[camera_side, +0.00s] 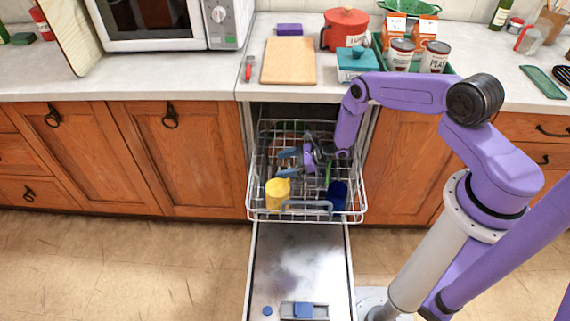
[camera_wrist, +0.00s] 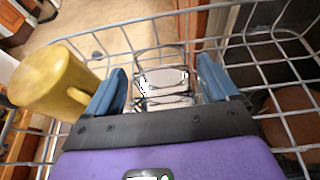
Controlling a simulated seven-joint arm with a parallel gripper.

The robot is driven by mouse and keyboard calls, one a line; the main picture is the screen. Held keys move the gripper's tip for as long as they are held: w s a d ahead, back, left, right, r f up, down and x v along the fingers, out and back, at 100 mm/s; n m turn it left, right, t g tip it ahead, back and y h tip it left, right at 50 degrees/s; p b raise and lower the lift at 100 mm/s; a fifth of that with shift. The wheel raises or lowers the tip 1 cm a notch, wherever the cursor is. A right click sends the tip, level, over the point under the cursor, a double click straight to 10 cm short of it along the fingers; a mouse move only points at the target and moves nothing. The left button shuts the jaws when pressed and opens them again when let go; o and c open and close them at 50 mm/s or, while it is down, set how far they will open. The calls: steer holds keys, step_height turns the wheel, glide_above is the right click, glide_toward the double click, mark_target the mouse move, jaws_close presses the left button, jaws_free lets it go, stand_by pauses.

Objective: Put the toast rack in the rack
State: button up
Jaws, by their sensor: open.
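The toast rack (camera_wrist: 165,98) looks like a small frame of thin dark wires in the wrist view. It lies between and just beyond the two blue fingers of my gripper (camera_wrist: 162,66), which are spread apart with a gap on each side. In the side view my gripper (camera_side: 280,163) is low inside the pulled-out wire dish rack (camera_side: 256,203). The toast rack cannot be made out clearly there against the rack's wires. Whether it rests fully on the rack floor is hard to tell.
A yellow mug (camera_side: 277,193) stands in the dish rack close to my gripper, left of it in the wrist view (camera_wrist: 55,82). A dark blue cup (camera_side: 337,194) is at the rack's front right. The open dishwasher door (camera_side: 299,265) lies below. The counter above holds a cutting board (camera_side: 289,61).

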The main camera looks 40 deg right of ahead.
steer(key=shift+r, duration=0.15)
step_height(320, 180, up, 8)
steer(key=shift+f, duration=0.2)
stand_by(1.4)
